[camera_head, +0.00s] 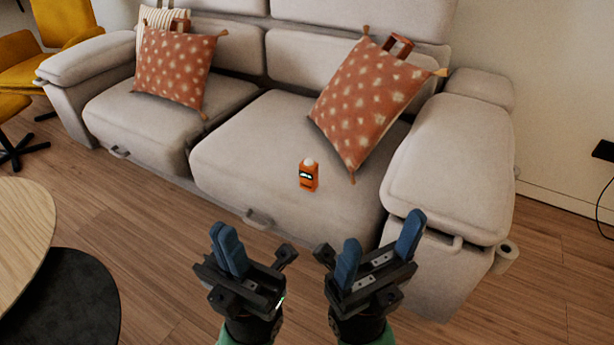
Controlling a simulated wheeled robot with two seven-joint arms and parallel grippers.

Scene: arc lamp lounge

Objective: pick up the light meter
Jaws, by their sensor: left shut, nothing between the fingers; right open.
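The light meter (309,177) is a small orange device with a white dome on top and a dark display on its front. It stands upright on the right seat cushion of the sofa (255,145), near the front edge. My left gripper (228,246) is shut and empty, in front of the sofa and below left of the meter in the view. My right gripper (380,250) is open and empty, below right of the meter in the view. Neither gripper touches the meter.
A spotted orange pillow (365,100) leans behind the meter to its right. Another (175,68) leans on the left seat. The sofa's right armrest (455,165) rises beside the right seat. A round wooden table (22,225) is at the left edge. Open wooden floor (145,235) lies between.

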